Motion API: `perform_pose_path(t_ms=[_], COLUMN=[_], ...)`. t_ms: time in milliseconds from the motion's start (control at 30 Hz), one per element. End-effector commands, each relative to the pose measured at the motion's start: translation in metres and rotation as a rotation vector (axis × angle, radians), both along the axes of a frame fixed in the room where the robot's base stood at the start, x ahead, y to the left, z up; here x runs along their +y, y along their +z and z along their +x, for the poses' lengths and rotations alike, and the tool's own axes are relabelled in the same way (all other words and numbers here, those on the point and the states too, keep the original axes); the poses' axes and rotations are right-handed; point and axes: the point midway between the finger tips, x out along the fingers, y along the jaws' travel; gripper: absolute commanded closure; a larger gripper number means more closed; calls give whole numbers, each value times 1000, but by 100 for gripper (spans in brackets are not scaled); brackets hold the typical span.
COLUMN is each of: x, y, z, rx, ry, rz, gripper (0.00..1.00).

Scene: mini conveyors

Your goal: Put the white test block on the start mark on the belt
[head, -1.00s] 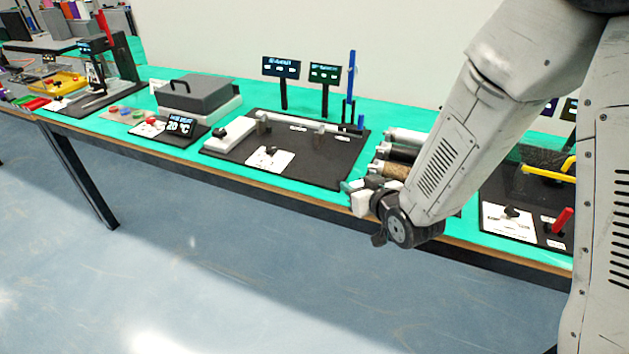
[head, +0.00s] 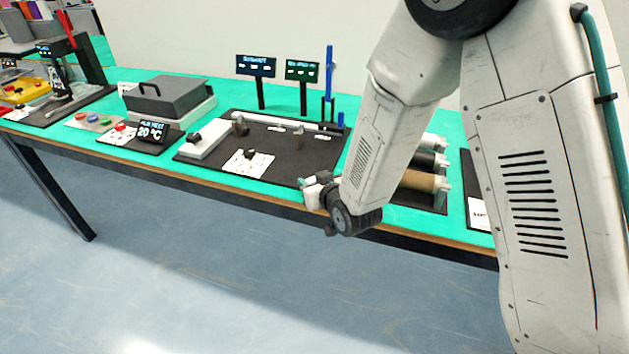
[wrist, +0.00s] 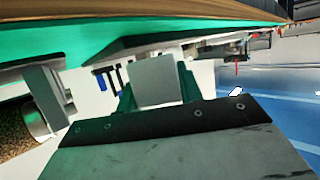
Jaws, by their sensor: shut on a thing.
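The white test block (wrist: 158,82) is a pale, square-faced block between the two green fingers of my gripper (wrist: 156,90) in the wrist view. My gripper is shut on it. In the head view my gripper (head: 320,187) is at the table's front edge, near the right front corner of a black board with a rail, and the block (head: 312,199) shows small and pale there. I cannot make out a belt surface or a start mark with certainty in either view.
White, black and tan rollers (head: 418,181) lie right of my forearm. A grey lidded box (head: 165,96) stands left.

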Motion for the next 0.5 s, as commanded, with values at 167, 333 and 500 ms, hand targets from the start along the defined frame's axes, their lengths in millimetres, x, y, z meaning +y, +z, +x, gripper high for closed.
perform_pose_path(t_ms=[167,333,500], x=[-2,-3,-4], y=[0,-6,-11], z=[1,1,1], rx=[0,2,1], ry=[-2,-4,-5], rz=[0,-1,0], gripper=[87,87,87])
